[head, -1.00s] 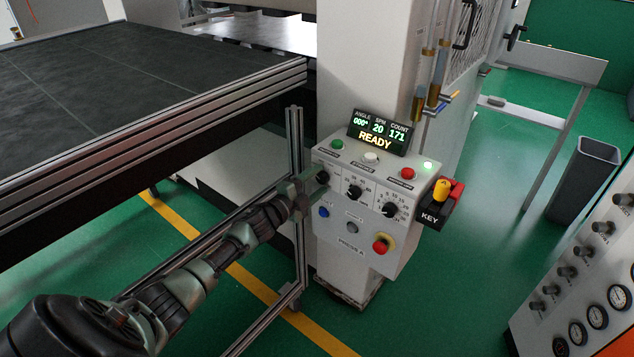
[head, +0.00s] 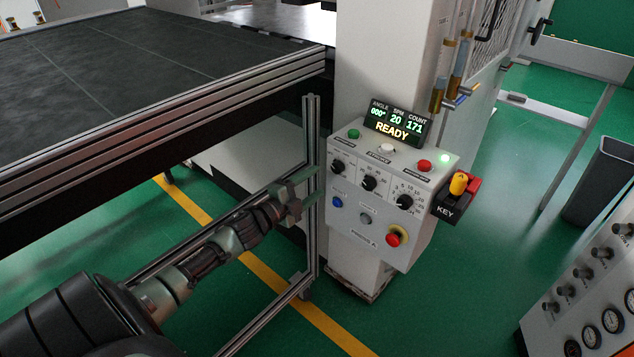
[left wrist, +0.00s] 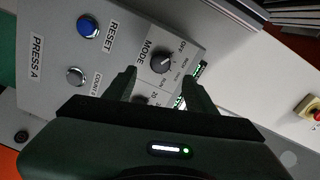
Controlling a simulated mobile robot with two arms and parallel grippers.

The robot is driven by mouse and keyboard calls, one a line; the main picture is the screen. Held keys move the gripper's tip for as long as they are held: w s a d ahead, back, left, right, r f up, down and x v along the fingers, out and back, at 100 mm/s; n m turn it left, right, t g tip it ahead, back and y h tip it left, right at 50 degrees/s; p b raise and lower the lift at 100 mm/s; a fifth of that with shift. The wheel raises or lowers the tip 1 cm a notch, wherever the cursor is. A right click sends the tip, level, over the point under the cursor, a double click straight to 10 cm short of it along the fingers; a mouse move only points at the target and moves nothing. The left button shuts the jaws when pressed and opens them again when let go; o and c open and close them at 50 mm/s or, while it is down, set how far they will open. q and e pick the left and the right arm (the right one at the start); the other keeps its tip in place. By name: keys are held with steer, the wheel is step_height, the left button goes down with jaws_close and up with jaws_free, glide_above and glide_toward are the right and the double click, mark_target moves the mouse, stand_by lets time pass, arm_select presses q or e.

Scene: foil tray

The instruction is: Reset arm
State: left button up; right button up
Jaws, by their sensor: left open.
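My left gripper (head: 309,186) is open and empty, just left of the grey control box (head: 345,232) in the head view. In the left wrist view its two fingers (left wrist: 160,88) stand apart in front of the panel, near the black MODE knob (left wrist: 162,61). The blue button labelled RESET (left wrist: 88,25) is at the upper left there; it also shows in the head view (head: 337,202). The fingers look apart from the panel. The display (head: 397,124) reads READY, angle 000, SPM 20, count 171. My right gripper is not in view.
A metal-framed table (head: 150,120) stands at the left, with an upright post (head: 311,150) beside my gripper. A red-and-yellow stop button (head: 396,237) and a key switch (head: 457,186) are on the box. A dark bin (head: 600,185) and a gauge panel (head: 590,290) stand right.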

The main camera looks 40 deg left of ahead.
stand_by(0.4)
arm_select(q)
steer(key=s+d+f+n+g+y, duration=0.1)
steer(key=s+f+n+g, duration=0.35)
steer(key=f, duration=0.75)
steer(key=s+d+f+n+g+y, duration=0.1)
steer(key=s+f, duration=0.7)
steer(key=f, duration=0.3)
steer(key=s+d+f+n+g+y, duration=0.1)
steer(key=s+d+f+n+g, duration=0.15)
steer(key=s+f, duration=0.65)
steer(key=s+d+f+n+g, duration=0.1)
steer(key=s+d+f+g, duration=0.2)
steer(key=s, duration=0.7)
steer(key=s+d+f+n+g+h, duration=0.1)
steer(key=s+d+f+n+g, duration=0.1)
steer(key=s+d+f, duration=0.5)
steer(key=s+d+f+n+g, duration=0.2)
steer(key=s+d+f, duration=0.4)
steer(key=s+f, duration=0.4)
steer(key=s+g, duration=0.1)
steer(key=s, duration=0.3)
steer(key=shift+f+g, duration=0.2)
steer(key=shift+g, duration=0.1)
steer(key=shift+a, duration=0.1)
